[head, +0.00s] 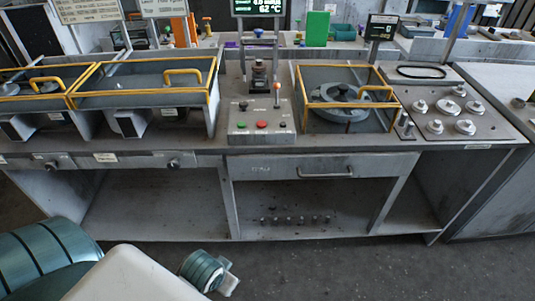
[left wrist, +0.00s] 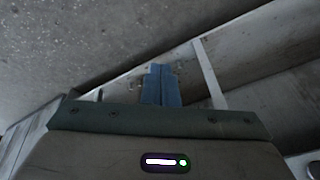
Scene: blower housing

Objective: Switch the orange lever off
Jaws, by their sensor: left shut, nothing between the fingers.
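The orange lever (head: 277,88) stands roughly upright on the right side of the grey control box (head: 240,128), its orange knob at the top. I cannot tell its on or off position from here. The box front carries a green, a red and a dark button. In the left wrist view my left gripper (left wrist: 161,72) shows two blue fingers pressed together, with nothing between them. It is low, in front of the bench and far from the lever. In the head view my left arm is at the bottom left. My right gripper is in neither view.
Yellow-railed bins (head: 145,98) stand left of the box. A yellow-framed enclosure with a round housing (head: 343,103) stands to its right, then a panel with several knobs (head: 460,112). A drawer handle (head: 325,172) sticks out below. The floor (head: 340,270) before the bench is clear.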

